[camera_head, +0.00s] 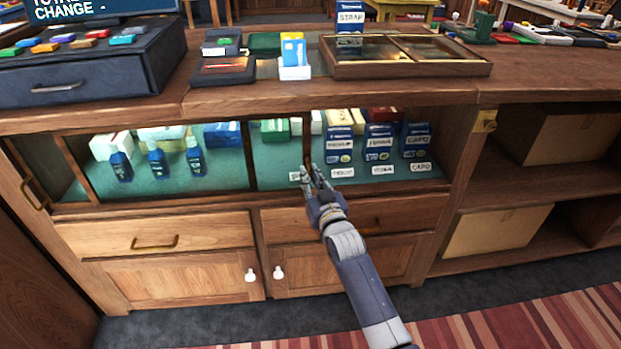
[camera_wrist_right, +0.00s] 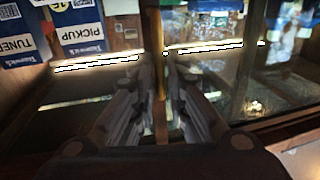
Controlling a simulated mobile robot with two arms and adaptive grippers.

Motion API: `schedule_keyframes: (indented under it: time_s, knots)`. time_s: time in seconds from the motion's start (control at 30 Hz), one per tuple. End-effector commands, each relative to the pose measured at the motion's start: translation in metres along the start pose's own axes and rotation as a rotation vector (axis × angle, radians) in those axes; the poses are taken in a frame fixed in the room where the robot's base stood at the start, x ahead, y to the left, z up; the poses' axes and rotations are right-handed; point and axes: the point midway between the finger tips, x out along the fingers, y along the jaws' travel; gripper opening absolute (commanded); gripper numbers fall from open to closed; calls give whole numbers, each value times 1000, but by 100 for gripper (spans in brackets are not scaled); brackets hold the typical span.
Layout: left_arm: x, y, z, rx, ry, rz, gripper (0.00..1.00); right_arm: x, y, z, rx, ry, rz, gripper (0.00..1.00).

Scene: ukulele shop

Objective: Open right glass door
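The display case in the counter has framed glass panes. A dark upright of the right glass door (camera_head: 307,135) stands near the middle of the case. Right of it, the boxes look uncovered by glass; I cannot tell for certain. My right gripper (camera_head: 311,175) is in front of the lower end of this upright. In the right wrist view, my right gripper (camera_wrist_right: 158,85) has its fingers on both sides of a thin golden upright (camera_wrist_right: 158,50), with a narrow gap; contact is unclear. The left glass pane (camera_head: 220,165) covers bottles. My left gripper is not in view.
Blue boxes (camera_head: 380,140) and price cards stand inside the case at right. A gold handle (camera_head: 36,195) is at the far left. Drawers (camera_head: 160,235) and cupboards lie below. Open shelves with cartons (camera_head: 495,230) are at right. A tray (camera_head: 405,68) sits on the counter top.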

Motion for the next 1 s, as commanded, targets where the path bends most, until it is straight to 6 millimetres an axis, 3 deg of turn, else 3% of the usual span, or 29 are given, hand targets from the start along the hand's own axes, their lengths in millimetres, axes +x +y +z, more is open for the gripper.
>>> schedule_keyframes:
  time_s: [0.47, 0.67, 1.0]
  knots:
    - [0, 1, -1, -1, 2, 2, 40, -5, 1, 0, 2, 1, 1, 28]
    - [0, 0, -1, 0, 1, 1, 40, -32, 1, 1, 2, -1, 1, 28]
    - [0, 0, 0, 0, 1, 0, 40, -95, 0, 1, 2, -2, 0, 28]
